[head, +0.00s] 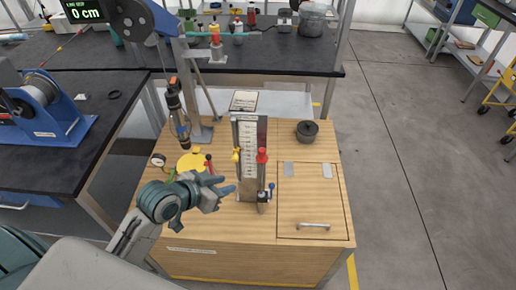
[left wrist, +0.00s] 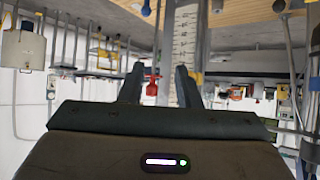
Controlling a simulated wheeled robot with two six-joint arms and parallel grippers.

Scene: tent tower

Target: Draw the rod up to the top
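An upright board with a white scale (head: 249,145) stands on the wooden cabinet. A red knob (head: 262,156) sits at its right side on what looks like a thin upright rod, and a yellow knob (head: 236,156) is at its left edge. I cannot tell for sure which part is the task's rod. My left gripper (head: 228,184) is left of the board's lower part, fingers pointing toward it. In the left wrist view the fingers (left wrist: 158,88) are apart with nothing held; the scale (left wrist: 186,35) is beyond them. My right gripper is not in view.
A yellow disc (head: 192,161) and a round gauge (head: 158,160) lie left, near a metal stand (head: 199,132). A dark pot (head: 307,131) stands at the back right.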

